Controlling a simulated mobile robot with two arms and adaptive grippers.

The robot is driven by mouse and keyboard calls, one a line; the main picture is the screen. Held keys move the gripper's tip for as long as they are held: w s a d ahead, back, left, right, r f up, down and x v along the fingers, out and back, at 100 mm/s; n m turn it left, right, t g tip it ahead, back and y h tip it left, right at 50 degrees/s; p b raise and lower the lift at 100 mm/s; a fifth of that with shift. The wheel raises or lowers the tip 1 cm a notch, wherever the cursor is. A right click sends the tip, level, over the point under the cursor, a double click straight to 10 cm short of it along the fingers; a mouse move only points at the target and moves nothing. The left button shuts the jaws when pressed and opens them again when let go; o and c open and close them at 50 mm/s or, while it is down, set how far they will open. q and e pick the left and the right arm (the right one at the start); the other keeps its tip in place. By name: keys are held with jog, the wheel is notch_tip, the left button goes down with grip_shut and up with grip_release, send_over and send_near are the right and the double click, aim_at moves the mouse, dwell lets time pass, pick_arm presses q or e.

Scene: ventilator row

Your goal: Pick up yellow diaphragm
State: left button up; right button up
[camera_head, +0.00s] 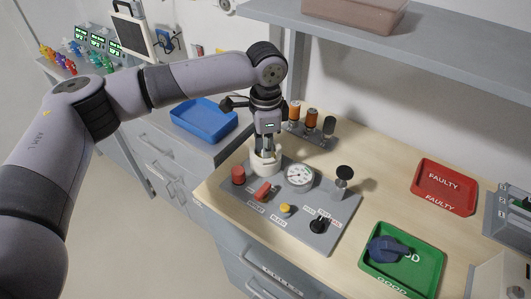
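My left gripper (266,153) points straight down at a white cup-like fixture (266,168) at the back left corner of a grey panel. Its fingertips are at the top of the fixture. Whether the fingers are open or shut is too small to tell. I cannot make out a yellow diaphragm for sure; anything inside the fixture is hidden by the gripper. A small yellow knob (285,209) sits on the front of the panel. My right gripper is not in view.
The grey panel (323,240) also carries a red knob (238,174), a gauge (299,176) and a black-topped post (344,174). A green tray (372,279) holds a dark blue part (388,250). A red FAULTY tray (443,202) is empty. A blue tray (204,119) stands left.

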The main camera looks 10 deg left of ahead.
pick_arm(q)
jog(key=shift+w, duration=0.1)
grip_shut()
